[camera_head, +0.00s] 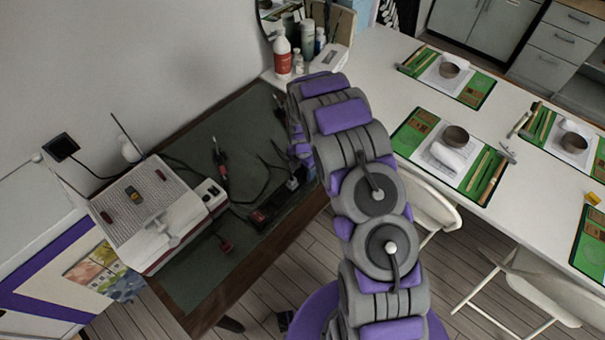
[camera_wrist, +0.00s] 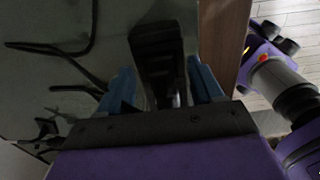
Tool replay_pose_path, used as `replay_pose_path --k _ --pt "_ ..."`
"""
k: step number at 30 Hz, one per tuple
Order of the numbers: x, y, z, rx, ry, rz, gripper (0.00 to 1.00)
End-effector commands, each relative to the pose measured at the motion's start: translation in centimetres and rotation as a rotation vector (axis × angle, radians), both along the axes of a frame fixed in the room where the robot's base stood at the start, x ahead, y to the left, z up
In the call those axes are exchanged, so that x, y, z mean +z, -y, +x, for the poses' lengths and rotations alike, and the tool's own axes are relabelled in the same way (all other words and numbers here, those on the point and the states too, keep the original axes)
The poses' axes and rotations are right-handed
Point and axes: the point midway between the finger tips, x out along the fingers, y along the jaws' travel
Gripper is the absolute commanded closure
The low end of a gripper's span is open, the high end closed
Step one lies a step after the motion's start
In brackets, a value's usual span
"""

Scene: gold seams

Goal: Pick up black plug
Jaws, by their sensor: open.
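In the wrist view, my gripper (camera_wrist: 163,82) is open, with one blue finger on each side of a dark, elongated black object (camera_wrist: 157,45). The object lies on the green mat and its near end is between the fingers. I cannot tell whether the fingers touch it, nor whether it is the black plug. In the head view, my arm hides most of the gripper. A small black piece with a cable (camera_head: 292,183) shows on the mat just left of the arm. Another black plug or socket (camera_head: 60,147) is on the wall at the left, with a cable running down.
The green-matted wooden desk (camera_head: 190,290) holds a white-topped machine (camera_head: 150,210), a black and red device (camera_head: 262,217), loose cables and tools. Bottles (camera_head: 282,55) stand behind. A white table (camera_head: 375,75) with green mats and bowls is at right, with white chairs below.

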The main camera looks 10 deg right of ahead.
Motion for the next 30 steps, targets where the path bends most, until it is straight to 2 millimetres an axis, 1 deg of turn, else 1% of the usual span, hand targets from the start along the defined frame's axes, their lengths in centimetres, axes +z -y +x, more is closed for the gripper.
replay_pose_path --k 3,23,24,30 --pt "0.10 -0.01 0.02 0.000 0.000 0.000 0.35" --pt "0.10 -0.04 0.07 0.000 0.001 0.000 0.98" --pt "0.10 -0.04 0.08 0.000 0.001 0.000 1.00" --pt "0.11 -0.04 0.11 0.000 0.001 0.000 1.00"
